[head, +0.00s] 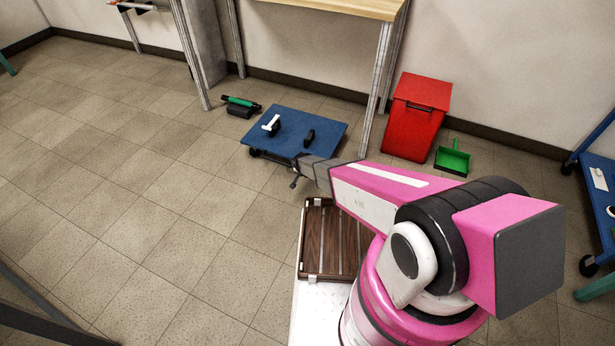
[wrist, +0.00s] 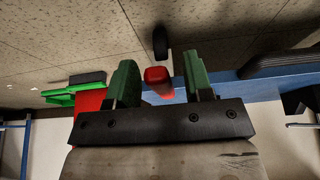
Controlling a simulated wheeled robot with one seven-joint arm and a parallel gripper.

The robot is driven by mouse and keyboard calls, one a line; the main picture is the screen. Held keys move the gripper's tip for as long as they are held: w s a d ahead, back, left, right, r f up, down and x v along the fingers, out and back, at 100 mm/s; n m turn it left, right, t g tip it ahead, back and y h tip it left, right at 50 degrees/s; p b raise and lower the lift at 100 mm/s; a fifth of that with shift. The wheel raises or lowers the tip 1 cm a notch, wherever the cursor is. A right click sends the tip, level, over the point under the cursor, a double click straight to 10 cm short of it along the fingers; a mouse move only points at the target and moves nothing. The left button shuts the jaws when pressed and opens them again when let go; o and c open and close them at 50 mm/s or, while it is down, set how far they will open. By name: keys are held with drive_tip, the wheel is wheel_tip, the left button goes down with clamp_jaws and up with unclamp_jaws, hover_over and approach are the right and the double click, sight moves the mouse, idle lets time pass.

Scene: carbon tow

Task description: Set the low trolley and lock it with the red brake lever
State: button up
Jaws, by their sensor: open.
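The low trolley (head: 330,128) has a flat blue deck and stands on the floor in front of the workbench. A white-and-black handle (head: 271,125) and a black handle (head: 309,138) stand on its deck. My gripper (head: 294,183) is at the trolley's near right side. In the wrist view, the red brake lever (wrist: 158,76) shows between the two green fingers of my open gripper (wrist: 160,82), with gaps on both sides. The trolley's blue edge (wrist: 235,87) and a black caster (wrist: 160,42) are close by. My arm hides the lever in the head view.
A red bin (head: 415,110) and a green dustpan (head: 452,160) stand to the right of the trolley. A green-and-black tool (head: 240,104) lies to its left. A blue cart (head: 600,185) stands far right.

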drive_tip(key=v, duration=0.9)
drive_tip(key=s+d+r+n+g, duration=0.1)
drive_tip(key=s+d+r, duration=0.4)
drive_tip(key=d+r, duration=0.4)
drive_tip(key=s+d+r+n+g+y, duration=0.1)
drive_tip(key=s+d+r+g, duration=0.1)
drive_tip(key=s+d+r, duration=0.3)
drive_tip(key=s+d+r+n+g, duration=0.1)
drive_tip(key=s+d+r, duration=0.5)
drive_tip(key=d+r, duration=0.8)
wheel_tip(320, 180, up, 5)
drive_tip(key=shift+n+y, duration=0.3)
drive_tip(key=shift+n, duration=0.2)
